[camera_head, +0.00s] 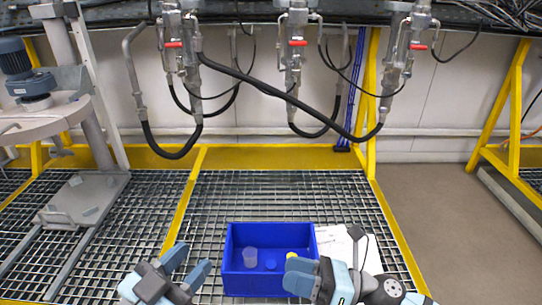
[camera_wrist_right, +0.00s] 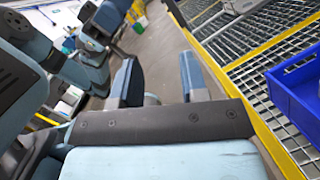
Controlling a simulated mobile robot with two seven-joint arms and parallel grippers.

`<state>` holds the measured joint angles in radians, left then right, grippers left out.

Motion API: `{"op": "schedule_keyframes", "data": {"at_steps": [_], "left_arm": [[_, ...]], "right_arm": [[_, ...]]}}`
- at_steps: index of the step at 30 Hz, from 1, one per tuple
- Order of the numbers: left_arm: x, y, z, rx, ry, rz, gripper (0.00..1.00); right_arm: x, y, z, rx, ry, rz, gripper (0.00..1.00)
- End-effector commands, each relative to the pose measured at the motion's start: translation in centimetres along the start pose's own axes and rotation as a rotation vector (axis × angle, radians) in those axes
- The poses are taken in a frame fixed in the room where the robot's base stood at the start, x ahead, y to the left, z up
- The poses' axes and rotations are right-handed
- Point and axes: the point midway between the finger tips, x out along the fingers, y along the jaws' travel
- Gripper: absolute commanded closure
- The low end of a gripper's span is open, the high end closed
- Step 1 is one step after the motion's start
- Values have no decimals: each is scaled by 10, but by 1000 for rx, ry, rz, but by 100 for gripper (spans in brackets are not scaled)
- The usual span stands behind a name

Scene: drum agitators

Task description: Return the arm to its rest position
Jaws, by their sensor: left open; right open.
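My left gripper (camera_head: 190,267) is at the bottom of the head view, left of the blue box, with its two fingers apart and nothing between them. My right gripper (camera_head: 300,277) is at the box's right front corner in the head view and covers part of it. In the right wrist view, the right gripper (camera_wrist_right: 160,78) has its two dark fingers spread with a clear gap and holds nothing. The blue box (camera_head: 237,284) also shows at the right edge of the right wrist view (camera_wrist_right: 295,90), to the side of the fingers.
The box holds a translucent cup (camera_head: 250,257), a blue round piece (camera_head: 271,264) and a yellow piece (camera_head: 291,257). White paper (camera_head: 335,243) lies beside it. Pipes with red-handled valves (camera_head: 297,43) and black hoses hang behind. A mixer stand (camera_head: 85,197) is left; grey floor (camera_head: 440,230) is clear right.

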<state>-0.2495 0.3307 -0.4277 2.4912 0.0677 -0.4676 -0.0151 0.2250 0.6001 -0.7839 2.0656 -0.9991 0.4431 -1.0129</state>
Motion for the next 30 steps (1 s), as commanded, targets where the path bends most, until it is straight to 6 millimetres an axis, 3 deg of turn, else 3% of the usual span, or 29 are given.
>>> {"op": "schedule_keyframes", "data": {"at_steps": [3,6,11,18,29,30], "left_arm": [[0,0,0,0,0,0,60],[0,0,0,0,0,0,60],[0,0,0,0,0,0,60],[0,0,0,0,0,0,60],[0,0,0,0,0,0,60],[0,0,-9,-11,2,-1,60]], "right_arm": [[-26,14,41,574,-307,-97,60],[-50,16,58,996,-503,-139,60],[-82,20,60,1524,-721,-175,60],[-115,38,40,2159,-948,-217,60],[-75,48,70,2269,-1039,71,60],[-71,53,79,2285,-1047,97,60]]}}
